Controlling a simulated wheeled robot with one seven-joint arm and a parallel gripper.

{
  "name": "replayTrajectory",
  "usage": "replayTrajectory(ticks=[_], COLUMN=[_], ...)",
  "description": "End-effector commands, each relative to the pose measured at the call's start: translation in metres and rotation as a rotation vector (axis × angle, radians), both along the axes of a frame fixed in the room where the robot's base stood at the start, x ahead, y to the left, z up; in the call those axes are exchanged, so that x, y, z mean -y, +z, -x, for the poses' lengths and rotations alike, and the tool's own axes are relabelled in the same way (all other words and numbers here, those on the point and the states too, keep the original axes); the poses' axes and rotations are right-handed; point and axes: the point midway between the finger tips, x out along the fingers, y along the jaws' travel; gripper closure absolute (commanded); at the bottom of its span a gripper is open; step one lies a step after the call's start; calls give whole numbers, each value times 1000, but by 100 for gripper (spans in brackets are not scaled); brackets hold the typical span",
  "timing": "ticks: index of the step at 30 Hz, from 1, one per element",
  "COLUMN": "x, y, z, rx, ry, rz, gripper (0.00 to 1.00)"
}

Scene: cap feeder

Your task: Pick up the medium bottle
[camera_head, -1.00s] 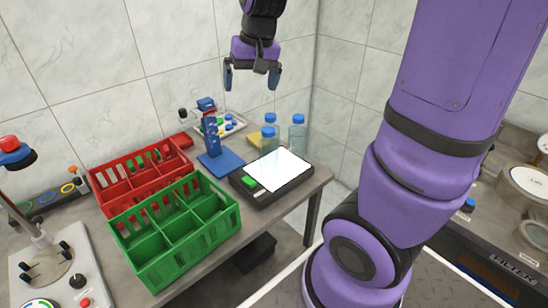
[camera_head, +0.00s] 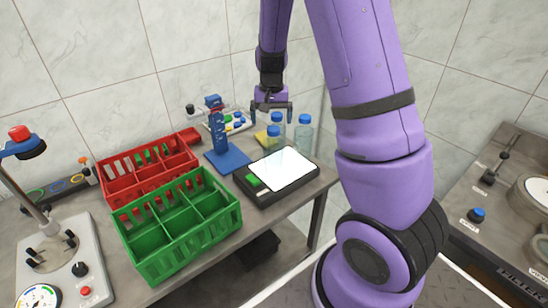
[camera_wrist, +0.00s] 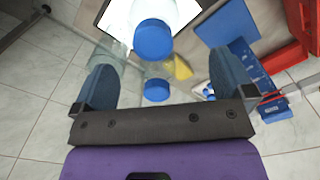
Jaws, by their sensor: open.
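Three clear bottles with blue caps stand close together behind the scale: a front one (camera_head: 273,144), a rear one (camera_head: 278,118) and a right one (camera_head: 304,132). I cannot tell for sure which is the medium bottle. My gripper (camera_head: 271,110) points down just above the front and rear bottles, open, with nothing held. In the wrist view, one blue cap (camera_wrist: 153,40) lies ahead of the fingers and a second blue cap (camera_wrist: 156,90) lies between them, close to the gripper's body. A clear bottle body shows partly behind the left finger.
A black scale (camera_head: 300,184) with a white top stands in front of the bottles. A blue stand (camera_head: 219,135) is left of them, with a yellow item (camera_head: 262,139) between. Green (camera_head: 180,228) and red (camera_head: 122,184) crates fill the table's left. The wall is close behind.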

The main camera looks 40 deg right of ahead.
Motion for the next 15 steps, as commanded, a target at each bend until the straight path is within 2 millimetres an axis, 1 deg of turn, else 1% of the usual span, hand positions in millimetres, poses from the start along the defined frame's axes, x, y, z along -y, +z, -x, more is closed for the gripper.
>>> replayTrajectory(ticks=[1,3,10,15], x=[0,0,-1,-1], y=[-8,-14,-29,-52], z=[0,0,4,13], rx=[-3,-1,-2,-3], ry=[0,0,1,-1], rz=[0,0,0,0], gripper=[0,0,0,0])
